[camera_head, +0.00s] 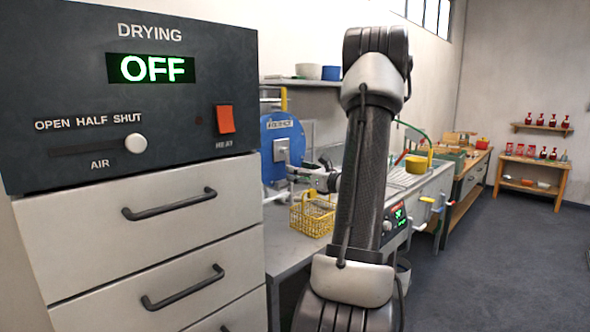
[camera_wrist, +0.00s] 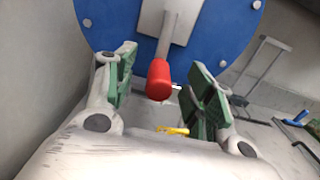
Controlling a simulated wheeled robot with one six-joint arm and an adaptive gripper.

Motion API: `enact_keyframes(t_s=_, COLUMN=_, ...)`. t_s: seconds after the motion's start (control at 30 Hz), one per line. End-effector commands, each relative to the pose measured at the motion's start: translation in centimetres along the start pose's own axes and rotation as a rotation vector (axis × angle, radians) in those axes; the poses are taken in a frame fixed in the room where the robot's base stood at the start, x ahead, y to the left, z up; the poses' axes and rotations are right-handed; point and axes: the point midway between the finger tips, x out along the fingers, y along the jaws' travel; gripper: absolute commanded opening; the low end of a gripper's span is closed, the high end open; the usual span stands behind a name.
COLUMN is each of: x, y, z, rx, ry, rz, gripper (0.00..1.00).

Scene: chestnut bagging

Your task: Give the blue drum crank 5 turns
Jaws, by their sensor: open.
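The blue drum (camera_head: 283,150) stands on the counter behind the yellow wire basket, with a pale plate on its face. In the wrist view the blue drum (camera_wrist: 110,22) fills the top, and its grey crank arm (camera_wrist: 167,38) ends in a red handle (camera_wrist: 159,80). My gripper (camera_wrist: 160,80) is open, with green-padded fingers on either side of the red handle. No contact between pads and handle is visible. In the head view my gripper (camera_head: 300,172) is small beside the drum face, and its fingertips are hard to make out.
A yellow wire basket (camera_head: 312,216) sits on the counter below my gripper. The drying cabinet (camera_head: 130,95) stands close at left, reading OFF. A yellow pot (camera_head: 416,164) is farther right. Open floor (camera_head: 500,260) lies at right.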

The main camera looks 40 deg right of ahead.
Motion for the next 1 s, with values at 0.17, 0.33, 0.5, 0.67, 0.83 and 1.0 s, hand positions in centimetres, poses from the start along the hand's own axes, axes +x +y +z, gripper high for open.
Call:
enact_keyframes(t_s=0.17, x=0.0, y=0.0, z=0.0, rx=0.0, ry=0.0, rz=0.0, gripper=0.54)
enact_keyframes(t_s=0.33, x=-0.8, y=-0.1, z=0.0, rx=-0.001, ry=0.001, rz=-0.001, gripper=0.54)
enact_keyframes(t_s=0.5, x=-3.0, y=-0.1, z=0.0, rx=0.0, ry=0.0, rz=-0.002, gripper=0.54)
enact_keyframes(t_s=0.67, x=-5.2, y=-0.1, z=0.0, rx=0.0, ry=0.0, rz=-0.002, gripper=0.54)
enact_keyframes(t_s=0.83, x=-7.4, y=-0.1, z=0.0, rx=0.0, ry=0.0, rz=-0.002, gripper=0.54)
enact_keyframes(t_s=1.0, x=-8.8, y=0.0, z=0.0, rx=0.0, ry=0.001, rz=-0.001, gripper=0.54)
